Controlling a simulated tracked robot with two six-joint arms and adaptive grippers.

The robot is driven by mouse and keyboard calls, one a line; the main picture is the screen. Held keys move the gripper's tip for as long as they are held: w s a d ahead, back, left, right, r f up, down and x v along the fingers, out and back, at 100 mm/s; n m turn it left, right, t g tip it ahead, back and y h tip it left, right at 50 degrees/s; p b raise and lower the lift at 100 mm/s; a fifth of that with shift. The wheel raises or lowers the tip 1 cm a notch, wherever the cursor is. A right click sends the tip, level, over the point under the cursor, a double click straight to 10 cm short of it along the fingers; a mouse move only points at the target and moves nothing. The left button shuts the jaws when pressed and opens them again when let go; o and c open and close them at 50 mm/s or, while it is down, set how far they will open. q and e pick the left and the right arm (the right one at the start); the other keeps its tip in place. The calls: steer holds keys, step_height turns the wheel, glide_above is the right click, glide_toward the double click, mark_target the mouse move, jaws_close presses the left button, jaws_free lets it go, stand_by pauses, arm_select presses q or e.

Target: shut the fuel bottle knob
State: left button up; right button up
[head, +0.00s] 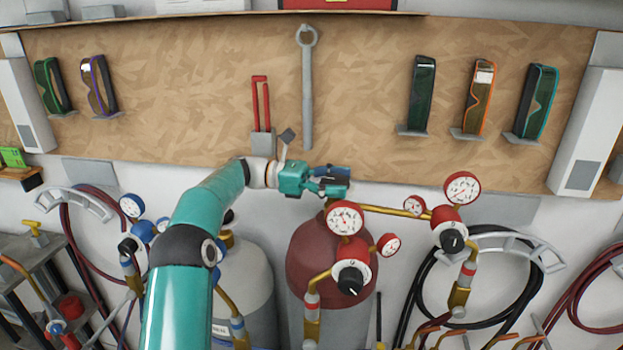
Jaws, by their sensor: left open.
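The fuel bottle appears to be the dark red gas cylinder (305,262) standing against the wall in the lower middle. A red and white regulator (352,268) with a black knob (350,284) and two red-rimmed gauges sits in front of it. The top of the cylinder, where a valve knob could be, is mostly hidden by my gripper and a gauge. My left gripper (338,181) is just above the cylinder top, pointing right, open. I cannot tell whether it touches the valve. My right gripper is not in view.
A grey cylinder (246,280) stands left, partly behind my left arm. Another regulator (452,232) with red-rimmed gauges is at right, above a coiled black hose (420,290). A wooden board (200,110) behind holds a wrench (307,90), red-handled tool and goggles.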

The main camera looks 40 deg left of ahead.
arm_select(q)
steer(key=v, duration=1)
